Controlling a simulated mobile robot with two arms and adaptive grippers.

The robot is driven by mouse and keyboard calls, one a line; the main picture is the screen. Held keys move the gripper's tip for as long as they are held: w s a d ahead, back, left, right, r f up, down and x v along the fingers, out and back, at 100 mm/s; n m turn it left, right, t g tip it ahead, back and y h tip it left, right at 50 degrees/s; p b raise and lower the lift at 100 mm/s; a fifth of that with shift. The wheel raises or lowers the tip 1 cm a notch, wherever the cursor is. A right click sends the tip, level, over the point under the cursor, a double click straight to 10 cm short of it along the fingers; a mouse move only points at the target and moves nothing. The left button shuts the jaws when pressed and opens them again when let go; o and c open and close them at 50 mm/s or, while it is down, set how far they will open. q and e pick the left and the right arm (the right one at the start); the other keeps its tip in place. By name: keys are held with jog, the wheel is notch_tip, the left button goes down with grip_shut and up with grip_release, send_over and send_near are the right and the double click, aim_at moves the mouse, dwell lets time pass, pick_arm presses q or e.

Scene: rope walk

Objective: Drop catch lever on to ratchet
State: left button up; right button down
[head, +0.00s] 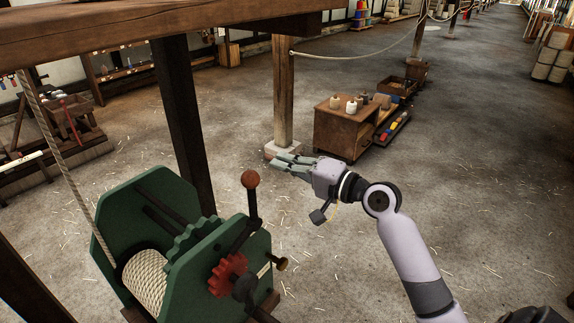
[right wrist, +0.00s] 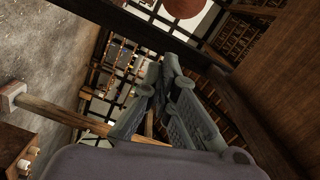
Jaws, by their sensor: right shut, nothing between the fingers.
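The red toothed ratchet wheel (head: 228,272) sits on the near side of a green winch (head: 150,200) in the head view. Above it a dark lever, which looks like the catch lever (head: 253,205), stands upright with a red-brown ball knob (head: 250,180) on top. A dark arm slants from the lever's foot down toward the ratchet; whether it touches the teeth I cannot tell. My right gripper (head: 273,161) is shut and empty, apart from the knob, up and right of it in the picture. A reddish ball, probably that knob, shows at the top of the right wrist view (right wrist: 183,6). My left gripper is not seen.
Rope (head: 148,280) is wound on the winch drum and runs up left. A dark post (head: 182,120) and wooden beam (head: 140,25) stand close by. A wooden cabinet (head: 340,135) stands beyond.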

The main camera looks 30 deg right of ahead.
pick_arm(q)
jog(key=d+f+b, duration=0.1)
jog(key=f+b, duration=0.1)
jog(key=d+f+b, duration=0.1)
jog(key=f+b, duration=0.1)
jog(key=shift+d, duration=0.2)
pick_arm(e)
jog(key=v, duration=1)
jog(key=shift+d, duration=0.5)
